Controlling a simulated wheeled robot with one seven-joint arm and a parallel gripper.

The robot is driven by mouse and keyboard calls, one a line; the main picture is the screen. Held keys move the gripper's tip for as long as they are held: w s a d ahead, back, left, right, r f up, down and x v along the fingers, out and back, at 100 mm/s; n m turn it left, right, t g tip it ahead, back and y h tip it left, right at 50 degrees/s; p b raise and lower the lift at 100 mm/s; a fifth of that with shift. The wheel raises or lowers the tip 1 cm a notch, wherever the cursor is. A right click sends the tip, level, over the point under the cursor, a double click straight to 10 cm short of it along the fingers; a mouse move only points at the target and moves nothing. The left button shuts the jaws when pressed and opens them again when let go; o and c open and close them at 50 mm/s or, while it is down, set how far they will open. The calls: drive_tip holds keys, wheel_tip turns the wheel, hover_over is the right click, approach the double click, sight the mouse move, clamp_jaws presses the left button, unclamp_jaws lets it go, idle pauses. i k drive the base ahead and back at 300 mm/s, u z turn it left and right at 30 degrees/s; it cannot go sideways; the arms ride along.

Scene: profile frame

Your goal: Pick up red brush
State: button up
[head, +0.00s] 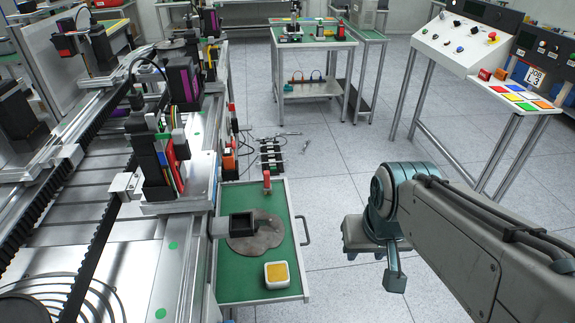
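A small red item (267,182) stands near the far end of the green-topped drawer or cart (236,283); it looks like the red brush, but it is too small to be sure. My gripper (378,262) is to the right of the green top, apart from it, over the floor. One finger shows hanging down, and the rest of the gripper is partly hidden by its own body. I cannot see whether it is open or shut, and nothing shows held in it.
Machine rails fill the left. A control desk (470,42) stands right. Floor between is mostly clear.

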sight(267, 187)
drive_tip(key=z, duration=0.5)
drive_tip(key=i, duration=2.7)
drive_tip(key=u, duration=3.1)
